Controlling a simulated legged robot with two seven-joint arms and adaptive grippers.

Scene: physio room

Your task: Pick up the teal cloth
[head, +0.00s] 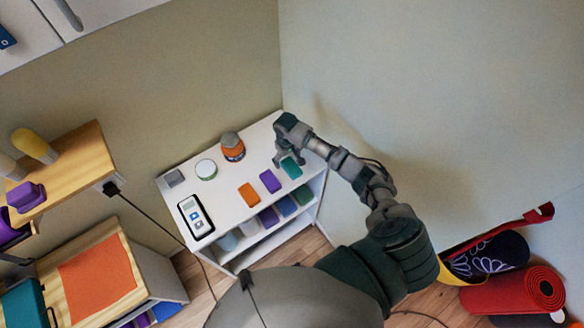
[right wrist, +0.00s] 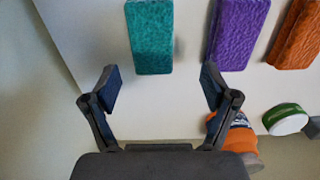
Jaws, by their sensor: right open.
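The teal cloth (head: 291,168) is a small folded rectangle lying flat on top of the white shelf unit, near its right end. It also shows in the right wrist view (right wrist: 150,37), upper middle, with its near end just beyond the fingertips. My right gripper (head: 288,159) is open and empty, at the far side of the cloth. In the right wrist view its two fingers (right wrist: 159,85) stand apart, wider than the cloth, and do not touch it. My left gripper is out of view.
A purple cloth (head: 270,181) and an orange cloth (head: 249,194) lie left of the teal one. An orange-banded jar (head: 232,148), a green-rimmed tub (head: 206,169) and a device in a tray (head: 195,216) share the white shelf unit (head: 225,202). A wall stands close behind.

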